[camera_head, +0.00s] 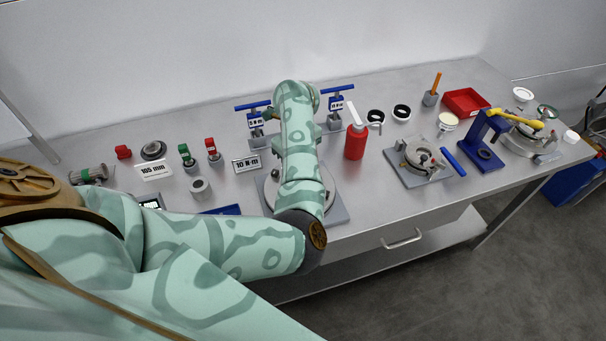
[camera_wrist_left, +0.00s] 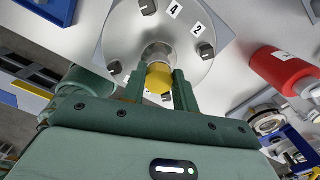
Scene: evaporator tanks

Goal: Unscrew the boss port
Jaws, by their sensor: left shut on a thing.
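The boss port (camera_wrist_left: 158,50) shows in the left wrist view as a short metal fitting with a yellow end (camera_wrist_left: 160,78), in the middle of a round steel flange (camera_wrist_left: 118,42). My left gripper (camera_wrist_left: 160,84) has a finger on either side of it and is shut on it. In the head view the flange (camera_head: 329,187) sits on a grey base plate (camera_head: 339,213), and my left forearm covers its middle, so the port and fingertips are hidden there. My right gripper is in neither view.
Bolts and number labels ring the port on the flange. Two blue-handled torque stands (camera_head: 335,101) are behind the flange. A red bottle (camera_head: 355,142) stands close at right, with a grey fixture (camera_head: 424,158) farther right.

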